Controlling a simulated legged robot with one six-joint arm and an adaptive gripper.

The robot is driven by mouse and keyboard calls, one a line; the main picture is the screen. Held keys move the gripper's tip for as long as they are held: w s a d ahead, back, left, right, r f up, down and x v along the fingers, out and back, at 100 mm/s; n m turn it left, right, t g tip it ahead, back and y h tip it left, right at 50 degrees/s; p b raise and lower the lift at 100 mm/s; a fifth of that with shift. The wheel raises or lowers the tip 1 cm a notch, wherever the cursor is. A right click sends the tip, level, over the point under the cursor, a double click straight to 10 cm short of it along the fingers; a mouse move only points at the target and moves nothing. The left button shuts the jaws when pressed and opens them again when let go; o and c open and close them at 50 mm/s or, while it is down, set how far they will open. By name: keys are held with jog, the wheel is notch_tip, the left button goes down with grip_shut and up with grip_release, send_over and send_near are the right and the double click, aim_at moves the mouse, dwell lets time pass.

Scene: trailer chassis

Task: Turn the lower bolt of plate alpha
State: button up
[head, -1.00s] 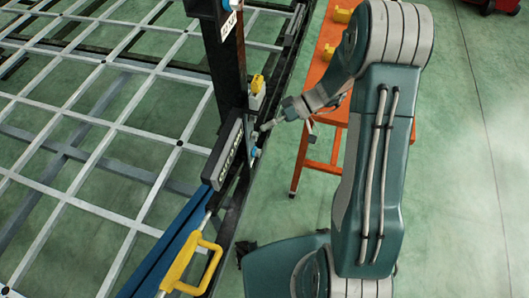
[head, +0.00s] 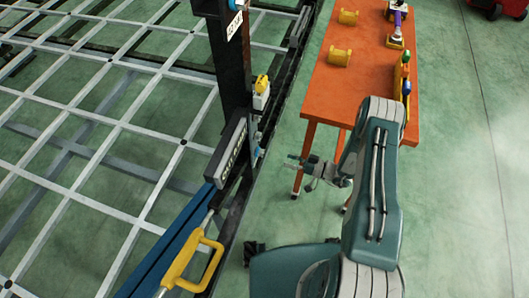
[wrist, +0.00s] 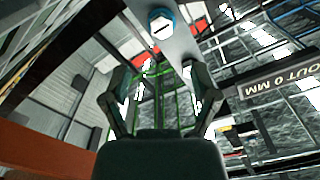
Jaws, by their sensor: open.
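A bolt with a blue collar (head: 258,152) sits low on the side of the black post (head: 236,70) in the head view. A second blue bolt (head: 234,5) shows near the top edge. In the wrist view, a bolt with a pale slotted head and blue collar (wrist: 161,24) sits on a grey plate (wrist: 185,50), beyond my fingertips. I cannot read which plate is alpha. My gripper (head: 293,163) is open and empty, to the right of the post and apart from the low bolt. Its two spread fingers show in the wrist view (wrist: 162,88).
An orange table (head: 355,85) with yellow spools (head: 340,56) and tools stands behind my arm. A dark lettered block (head: 226,152), a yellow-topped box (head: 261,88) and a yellow handle (head: 193,265) lie along the chassis rail. Green floor is free at right.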

aim_at(263, 153)
jog(key=x, duration=1)
jog(key=shift+w+a, duration=0.1)
jog(key=shift+a, duration=0.15)
grip_shut()
